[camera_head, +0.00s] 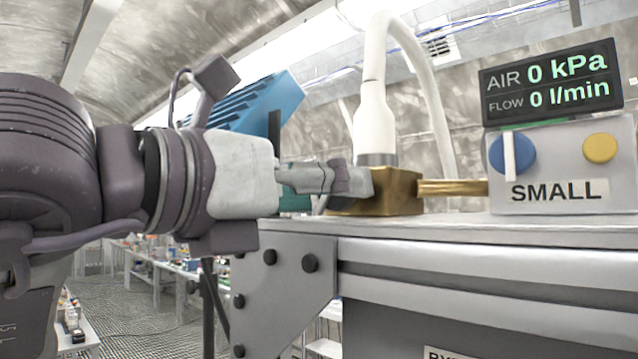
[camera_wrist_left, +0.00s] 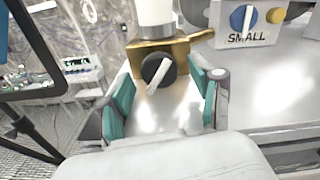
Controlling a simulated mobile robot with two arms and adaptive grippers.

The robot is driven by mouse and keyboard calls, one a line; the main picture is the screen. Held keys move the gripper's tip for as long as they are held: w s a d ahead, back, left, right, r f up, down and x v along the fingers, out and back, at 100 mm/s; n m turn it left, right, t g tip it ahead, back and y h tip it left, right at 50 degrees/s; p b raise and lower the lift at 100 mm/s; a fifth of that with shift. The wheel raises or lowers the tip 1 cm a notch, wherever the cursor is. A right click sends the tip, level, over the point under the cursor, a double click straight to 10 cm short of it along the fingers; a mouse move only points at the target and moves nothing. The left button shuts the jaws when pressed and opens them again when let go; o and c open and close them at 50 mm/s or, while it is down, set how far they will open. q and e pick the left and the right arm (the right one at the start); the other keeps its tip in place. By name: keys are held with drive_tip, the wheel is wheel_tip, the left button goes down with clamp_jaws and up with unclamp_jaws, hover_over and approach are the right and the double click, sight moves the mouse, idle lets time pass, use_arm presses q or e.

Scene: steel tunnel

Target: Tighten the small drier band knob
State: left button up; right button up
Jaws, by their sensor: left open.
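A brass block (camera_head: 405,190) sits on the bench top under a white vertical hose fitting. In the left wrist view its near face (camera_wrist_left: 140,54) carries a black round knob (camera_wrist_left: 166,65) with a slanted white bar, which I take for the band knob. In the head view the knob is hidden behind my left gripper (camera_head: 350,181). My left gripper also shows in the wrist view (camera_wrist_left: 164,88): its teal-padded fingers are open and apart, with the knob just ahead between them. I cannot tell whether they touch it. My right gripper is not in view.
A grey box labelled SMALL (camera_head: 560,190) stands right of the block, joined by a brass pipe (camera_head: 450,187). It has a blue knob (camera_head: 518,153) with a white bar and a yellow button (camera_head: 600,148). Its display (camera_head: 550,82) reads AIR 0 kPa, FLOW 0 l/min.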

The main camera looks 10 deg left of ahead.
use_arm(q)
drive_tip(key=shift+c, duration=0.2)
drive_tip(key=c, duration=1.1)
drive_tip(key=shift+f+b, duration=0.1)
drive_tip(key=shift+b, duration=0.35)
drive_tip(key=shift+m+b, duration=1)
drive_tip(key=shift+m, duration=0.2)
drive_tip(key=shift+m+b, duration=0.35)
drive_tip(key=shift+m, duration=0.55)
drive_tip(key=shift+r, duration=0.2)
drive_tip(key=o, duration=1.1)
drive_tip(key=shift+o, duration=0.2)
